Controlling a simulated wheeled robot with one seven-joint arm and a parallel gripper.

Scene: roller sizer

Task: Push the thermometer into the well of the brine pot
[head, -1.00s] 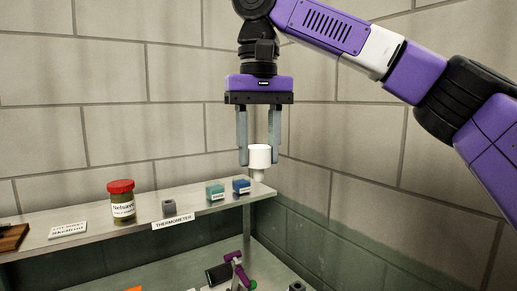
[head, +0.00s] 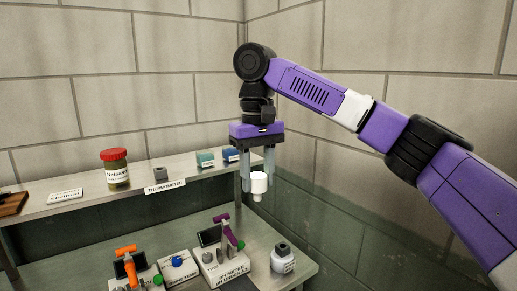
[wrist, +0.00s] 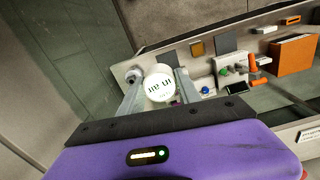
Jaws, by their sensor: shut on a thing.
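My gripper (head: 258,186) points down and is shut on the thermometer (head: 258,183), a white capped cylinder with a narrower lower part. It hangs in the air over the right end of the bench. The thermometer's printed white top also shows between the fingers in the wrist view (wrist: 160,87). The brine pot (head: 283,259) appears to be the small grey pot with a dark opening on top and a white label. It stands on the bench's right end, below and slightly right of the thermometer. In the wrist view the pot (wrist: 133,76) shows beside the left finger. The label is unreadable.
A shelf (head: 110,197) at the back carries a red-lidded jar (head: 115,170), a grey block (head: 159,174) behind a THERMOMETER sign, and teal and blue blocks. A meter stand (head: 222,266) with a purple lever (head: 229,231) stands left of the pot.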

